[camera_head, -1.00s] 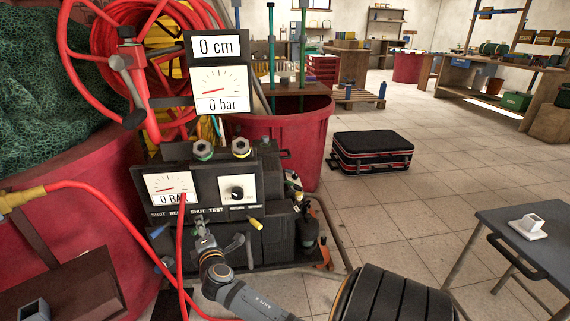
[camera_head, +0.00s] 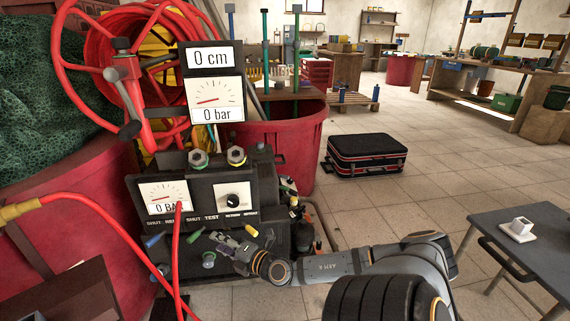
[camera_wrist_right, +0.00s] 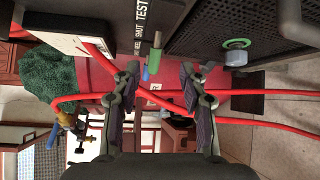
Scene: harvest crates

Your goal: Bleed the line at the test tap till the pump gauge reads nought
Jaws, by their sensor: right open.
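The black pump unit (camera_head: 264,205) stands in front of the red tub. Its gauge (camera_head: 164,194) reads 0 BAR, with the needle low on the scale; the red hose hides part of the printing. The green test tap lever (camera_head: 194,236) shows under the SHUT/TEST label and slants up to the right. It also shows in the right wrist view (camera_wrist_right: 154,61), ahead of and between the fingers, apart from them. My right gripper (camera_head: 222,241) is open and empty, just right of the lever. It also shows open in the wrist view (camera_wrist_right: 158,85). My left gripper is not in view.
A blue lever (camera_head: 152,241) and a yellow lever (camera_head: 250,230) flank the green one. A red hose (camera_head: 177,260) hangs close by on the left. Upper displays (camera_head: 213,85) read 0 cm and 0 bar. A black suitcase (camera_head: 367,155) and a dark table (camera_head: 535,225) stand right, with open floor between.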

